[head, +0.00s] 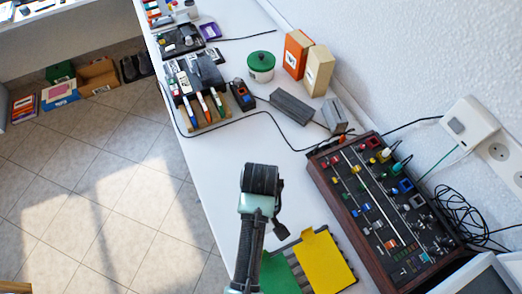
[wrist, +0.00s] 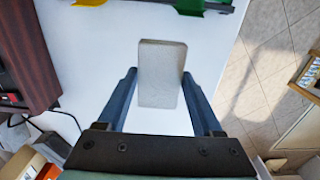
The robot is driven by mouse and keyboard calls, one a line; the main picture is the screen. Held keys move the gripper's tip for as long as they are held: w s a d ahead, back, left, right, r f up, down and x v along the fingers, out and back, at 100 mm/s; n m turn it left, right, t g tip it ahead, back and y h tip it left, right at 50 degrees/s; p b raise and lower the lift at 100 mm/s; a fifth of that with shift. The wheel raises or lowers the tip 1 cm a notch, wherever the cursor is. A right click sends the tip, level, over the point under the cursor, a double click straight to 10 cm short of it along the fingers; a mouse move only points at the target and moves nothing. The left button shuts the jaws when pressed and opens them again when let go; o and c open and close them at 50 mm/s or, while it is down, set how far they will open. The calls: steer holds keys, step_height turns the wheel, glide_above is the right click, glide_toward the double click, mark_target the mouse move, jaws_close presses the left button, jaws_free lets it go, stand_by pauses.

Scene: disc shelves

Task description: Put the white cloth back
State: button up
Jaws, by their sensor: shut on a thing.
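The white cloth (wrist: 161,95) shows in the wrist view as a flat, pale grey-white rectangular piece, like a folded pad. My gripper (wrist: 159,74) is shut on it, one dark blue finger on each side. The cloth is above the white table top; I cannot tell whether it touches it. In the head view my arm reaches over the table, and its wrist hides the fingers and the cloth.
A wooden-framed control board (head: 385,205) lies to the right. Yellow (head: 323,264) and green (head: 280,274) pieces lie near the front. Grey blocks (head: 292,107), a green-lidded pot (head: 261,67) and a pen rack (head: 205,108) stand farther back. A black cable crosses the table.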

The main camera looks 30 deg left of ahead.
step_height(320, 180, down, 6)
steer(key=shift+f, duration=0.25)
steer(key=shift+f+b, duration=0.1)
steer(key=shift+b, duration=0.2)
steer(key=shift+f, duration=0.1)
steer(key=o, duration=1.2)
step_height(320, 180, up, 12)
steer(key=shift+r+p, duration=0.25)
steer(key=shift+p, duration=0.45)
